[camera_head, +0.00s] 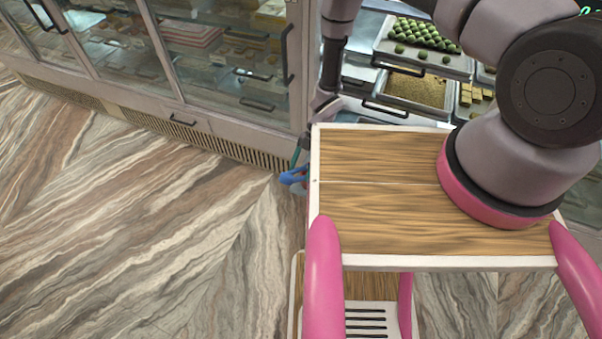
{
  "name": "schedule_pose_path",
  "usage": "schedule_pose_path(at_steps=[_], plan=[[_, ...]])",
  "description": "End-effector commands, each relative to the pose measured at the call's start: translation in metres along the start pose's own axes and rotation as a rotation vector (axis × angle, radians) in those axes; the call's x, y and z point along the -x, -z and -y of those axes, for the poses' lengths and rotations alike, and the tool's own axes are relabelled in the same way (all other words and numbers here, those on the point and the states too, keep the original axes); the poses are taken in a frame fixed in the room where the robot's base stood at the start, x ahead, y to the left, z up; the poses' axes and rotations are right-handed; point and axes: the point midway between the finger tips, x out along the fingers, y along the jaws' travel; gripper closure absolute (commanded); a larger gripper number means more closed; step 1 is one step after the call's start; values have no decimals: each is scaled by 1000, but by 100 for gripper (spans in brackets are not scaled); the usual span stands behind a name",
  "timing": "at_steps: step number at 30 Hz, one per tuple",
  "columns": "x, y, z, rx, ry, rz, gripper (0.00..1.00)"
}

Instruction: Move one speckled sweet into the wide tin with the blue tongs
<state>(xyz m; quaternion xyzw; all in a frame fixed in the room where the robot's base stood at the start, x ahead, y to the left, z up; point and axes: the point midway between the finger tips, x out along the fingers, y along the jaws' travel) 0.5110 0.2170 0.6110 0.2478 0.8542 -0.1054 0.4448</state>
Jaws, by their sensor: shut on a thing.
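My gripper (301,153) is beyond the left edge of my own wooden deck, low in front of the counter's corner. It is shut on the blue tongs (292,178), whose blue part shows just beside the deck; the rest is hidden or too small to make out. Round green sweets (424,33) sit in rows in a metal tray at the back right, with a few loose ones in front. I cannot tell whether any sweet is speckled. I cannot make out a wide tin.
A glass-fronted counter (215,55) with dark handles runs along the back left. A tray of golden crumbs (418,91) and yellow cubes (472,94) lie at the back right, partly behind my arm. The marbled floor (130,220) at the left is clear.

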Motion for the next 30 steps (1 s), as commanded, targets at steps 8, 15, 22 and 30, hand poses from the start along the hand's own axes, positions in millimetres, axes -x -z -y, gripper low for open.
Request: schedule_pose_path(at_steps=[8,15,22,30], plan=[[35,25,-2,1,0,1,42],[58,42,-3,0,0,0,42],[61,44,-3,-1,1,-1,42],[76,41,-11,-69,-51,4,42]])
